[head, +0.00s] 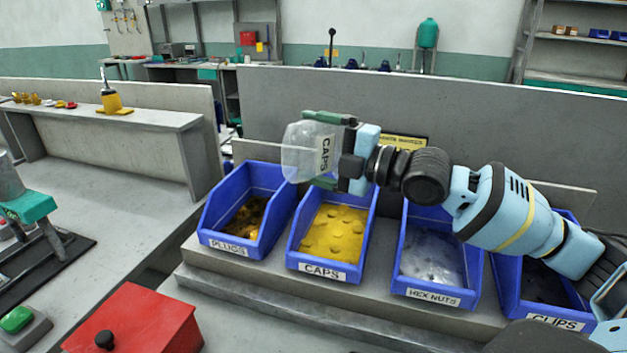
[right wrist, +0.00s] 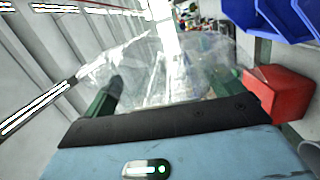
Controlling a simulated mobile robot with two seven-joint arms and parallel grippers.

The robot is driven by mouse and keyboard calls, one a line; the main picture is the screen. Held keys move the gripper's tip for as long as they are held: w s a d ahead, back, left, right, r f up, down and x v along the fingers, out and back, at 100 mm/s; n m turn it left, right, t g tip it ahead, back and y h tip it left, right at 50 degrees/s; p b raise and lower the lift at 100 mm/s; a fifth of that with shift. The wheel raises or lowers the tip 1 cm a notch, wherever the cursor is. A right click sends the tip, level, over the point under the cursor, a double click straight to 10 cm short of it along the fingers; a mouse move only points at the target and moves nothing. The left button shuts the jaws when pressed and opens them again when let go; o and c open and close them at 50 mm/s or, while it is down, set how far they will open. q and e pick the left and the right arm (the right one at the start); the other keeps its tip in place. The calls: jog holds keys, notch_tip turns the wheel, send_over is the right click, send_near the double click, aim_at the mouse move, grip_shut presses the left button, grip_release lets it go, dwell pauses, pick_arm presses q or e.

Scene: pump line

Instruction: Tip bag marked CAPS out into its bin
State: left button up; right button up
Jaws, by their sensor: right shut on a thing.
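The clear bag (head: 309,151) marked CAPS is held in my right gripper (head: 325,150), above the gap between the bins labelled PLUGS and CAPS. The bag lies sideways, its label turned on end, and looks empty. In the right wrist view the transparent bag (right wrist: 160,70) sits between the green fingers. My right gripper is shut on it. The blue CAPS bin (head: 320,271) stands below and holds yellow caps (head: 335,232). My left gripper is not in view.
Blue bins PLUGS (head: 228,246), HEX NUTS (head: 432,296) and CLIPS (head: 556,322) stand in the same row on a grey ledge. A red box (head: 135,322) stands front left. A grey panel (head: 470,125) rises behind the bins.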

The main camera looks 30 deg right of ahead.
aim_at(328, 132)
jog(key=shift+r+n+p, duration=0.35)
jog(key=shift+r+n, duration=0.2)
jog(key=shift+n, duration=0.35)
jog(key=shift+r+n+g+h+p, duration=0.4)
jog(key=shift+n+p, duration=0.15)
jog(key=shift+n, duration=0.25)
jog(key=shift+f+n, duration=0.15)
jog(key=shift+n, duration=0.35)
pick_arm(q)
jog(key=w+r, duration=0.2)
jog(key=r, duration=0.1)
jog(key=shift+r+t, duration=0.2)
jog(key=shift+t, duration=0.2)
pick_arm(e)
jog(key=shift+f+g, duration=0.2)
jog(key=shift+g, duration=0.1)
jog(key=r+n+h+p, duration=0.1)
jog(key=n+h+p, duration=0.1)
jog(key=n+p, duration=0.1)
jog(key=shift+r, duration=0.4)
jog(key=shift+f+n+g, duration=0.1)
jog(key=shift+n+g, duration=0.2)
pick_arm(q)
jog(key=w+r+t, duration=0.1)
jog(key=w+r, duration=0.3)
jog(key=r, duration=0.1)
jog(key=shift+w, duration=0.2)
pick_arm(e)
jog(key=shift+f, duration=0.2)
